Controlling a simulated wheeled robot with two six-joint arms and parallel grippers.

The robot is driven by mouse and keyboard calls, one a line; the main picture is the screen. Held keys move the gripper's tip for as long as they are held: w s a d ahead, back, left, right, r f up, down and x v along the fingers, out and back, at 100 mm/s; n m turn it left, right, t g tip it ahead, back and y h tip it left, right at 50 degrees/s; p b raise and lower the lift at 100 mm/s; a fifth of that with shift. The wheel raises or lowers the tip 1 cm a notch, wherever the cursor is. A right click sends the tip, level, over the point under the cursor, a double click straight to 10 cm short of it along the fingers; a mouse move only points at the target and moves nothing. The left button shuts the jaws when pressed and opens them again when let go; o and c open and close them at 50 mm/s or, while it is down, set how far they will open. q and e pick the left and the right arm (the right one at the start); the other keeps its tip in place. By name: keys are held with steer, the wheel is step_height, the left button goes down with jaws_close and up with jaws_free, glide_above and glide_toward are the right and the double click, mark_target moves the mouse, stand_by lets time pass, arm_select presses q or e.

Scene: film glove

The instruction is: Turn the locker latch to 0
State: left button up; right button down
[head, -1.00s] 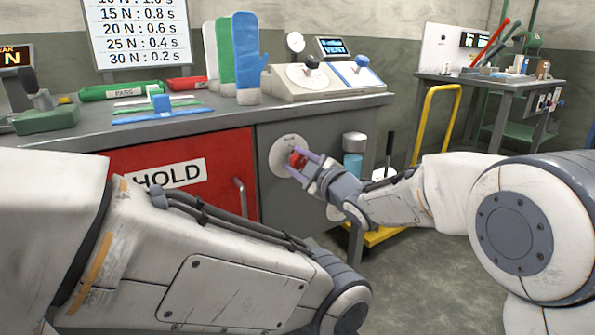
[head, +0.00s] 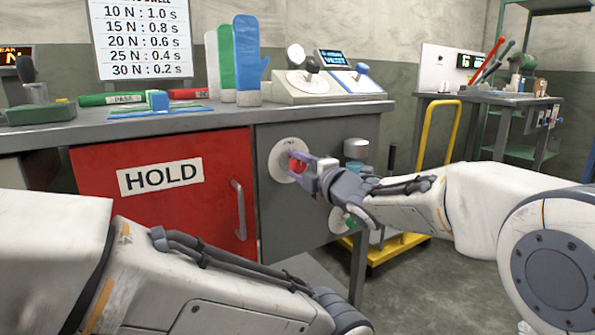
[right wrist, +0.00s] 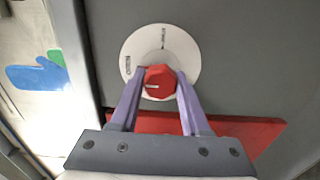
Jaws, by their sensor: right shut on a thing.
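The locker latch is a red faceted knob (right wrist: 158,80) in front of a round white dial plate (right wrist: 190,52) with small dark marks at its rim. In the head view the knob (head: 297,163) and dial (head: 278,158) sit on the grey panel right of the red HOLD door (head: 120,208). My right gripper (right wrist: 158,88) is shut on the knob, one purple finger on each side. In the head view the right gripper (head: 304,165) reaches the knob from the right. The dial marks are too small to read. My left gripper is not in view; only my left arm shows.
A grey bench (head: 200,125) runs above the panel, with blue and green gloves (head: 247,60) and a console (head: 330,88) on it. A grey-topped canister (head: 356,150) is right of the dial. A yellow cart (head: 385,250) stands lower right.

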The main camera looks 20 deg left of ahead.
stand_by(0.4)
steer(key=shift+c, duration=1.9)
jaws_free()
steer(key=p+v, duration=0.2)
steer(key=v, duration=0.8)
steer(key=shift+d, duration=0.2)
steer(key=shift+s, duration=0.2)
